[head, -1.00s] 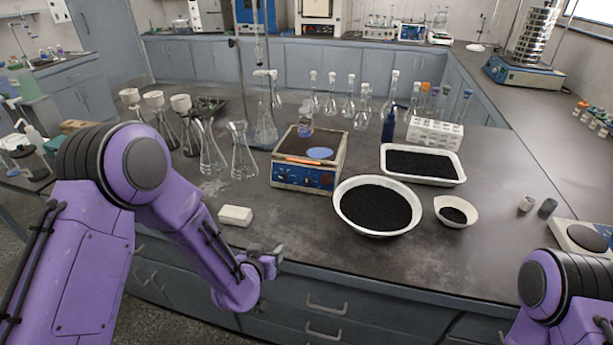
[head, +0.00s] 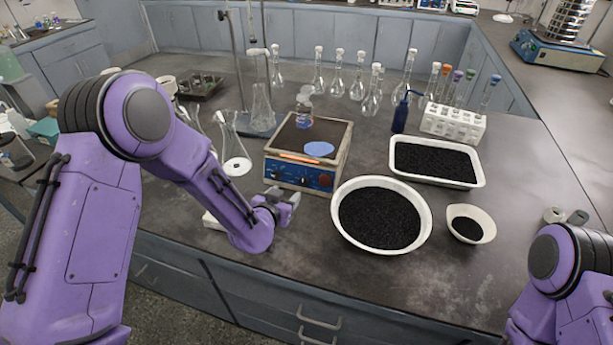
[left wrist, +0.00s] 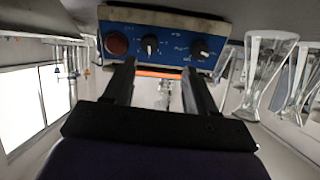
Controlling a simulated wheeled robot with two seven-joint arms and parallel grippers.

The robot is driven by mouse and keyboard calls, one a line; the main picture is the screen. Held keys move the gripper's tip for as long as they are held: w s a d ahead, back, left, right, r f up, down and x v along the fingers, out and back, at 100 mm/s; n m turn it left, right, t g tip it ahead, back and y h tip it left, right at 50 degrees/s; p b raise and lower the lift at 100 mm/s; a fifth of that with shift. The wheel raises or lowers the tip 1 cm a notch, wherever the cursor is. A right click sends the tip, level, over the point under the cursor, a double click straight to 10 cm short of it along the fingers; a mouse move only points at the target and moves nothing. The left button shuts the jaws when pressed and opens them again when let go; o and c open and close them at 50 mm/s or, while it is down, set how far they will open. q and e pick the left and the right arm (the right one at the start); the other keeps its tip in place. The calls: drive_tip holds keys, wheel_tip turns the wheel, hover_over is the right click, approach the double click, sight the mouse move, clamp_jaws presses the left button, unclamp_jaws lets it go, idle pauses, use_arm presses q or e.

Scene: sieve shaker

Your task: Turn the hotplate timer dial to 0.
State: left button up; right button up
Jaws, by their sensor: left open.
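The hotplate (head: 308,140) stands on the bench with a blue front panel (head: 299,175) facing my side. In the left wrist view the panel (left wrist: 175,43) appears upside down, with a red round part (left wrist: 117,43), a middle dial (left wrist: 150,45) and another dial (left wrist: 200,49). Both dials are black with white pointer marks; the lettering is too small to read, so I cannot tell which is the timer. My left gripper (head: 284,197) is open and empty, just in front of the panel; its fingers also show in the left wrist view (left wrist: 158,68). My right gripper is out of view.
Glass flasks (head: 233,150) stand to the left. A white block (head: 211,221) is partly hidden behind my left arm.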

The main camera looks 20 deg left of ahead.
sight(302, 183)
use_arm(q)
drive_tip(key=w, duration=0.2)
drive_tip(key=shift+w+d+f+p, duration=0.35)
drive_tip(key=shift+d+f+p, duration=0.05)
drive_tip(key=shift+h, duration=0.3)
drive_tip(key=x, duration=0.4)
drive_tip(key=d+p+x, duration=0.1)
drive_tip(key=x, duration=0.1)
drive_tip(key=shift+w+f, duration=0.15)
drive_tip(key=shift+w, duration=0.25)
drive_tip(key=shift+a, duration=0.15)
